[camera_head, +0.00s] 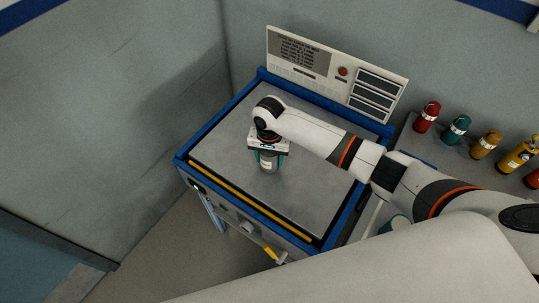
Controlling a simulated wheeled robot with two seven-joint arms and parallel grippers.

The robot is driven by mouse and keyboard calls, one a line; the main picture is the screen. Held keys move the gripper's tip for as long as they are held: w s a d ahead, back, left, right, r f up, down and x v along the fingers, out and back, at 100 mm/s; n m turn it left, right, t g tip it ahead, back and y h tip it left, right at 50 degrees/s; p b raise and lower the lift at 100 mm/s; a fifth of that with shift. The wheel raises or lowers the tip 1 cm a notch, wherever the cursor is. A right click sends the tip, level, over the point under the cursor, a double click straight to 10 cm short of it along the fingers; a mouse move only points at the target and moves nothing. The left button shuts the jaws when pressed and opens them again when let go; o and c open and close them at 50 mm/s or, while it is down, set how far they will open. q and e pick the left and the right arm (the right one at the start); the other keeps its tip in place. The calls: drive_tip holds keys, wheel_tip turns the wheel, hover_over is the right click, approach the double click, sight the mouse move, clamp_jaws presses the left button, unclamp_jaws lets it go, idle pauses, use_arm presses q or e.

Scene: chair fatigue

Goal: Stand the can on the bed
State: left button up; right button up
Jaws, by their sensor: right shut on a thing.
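The can looks upright. Whether its base touches the bed is hard to tell from this angle. The bed (313,188) is a flat grey plate in a blue frame, with a yellow strip along its front edge. My right arm reaches in from the right and covers part of the bed. My left gripper is not in view.
A white panel (310,62) with a red button and dark screens stands along the back edge. On a grey side counter at the right stand several bottles, among them red (427,116), teal (455,129) and yellow (518,155). The bed's front and left are clear.

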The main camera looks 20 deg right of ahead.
drive_tip(key=o, duration=1.2)
drive_tip(key=shift+f, duration=0.1)
wheel_tip(320, 180, up, 12)
drive_tip(key=shift+r+b, duration=0.2)
drive_tip(key=shift+b, duration=0.15)
drive_tip(key=shift+f, duration=0.1)
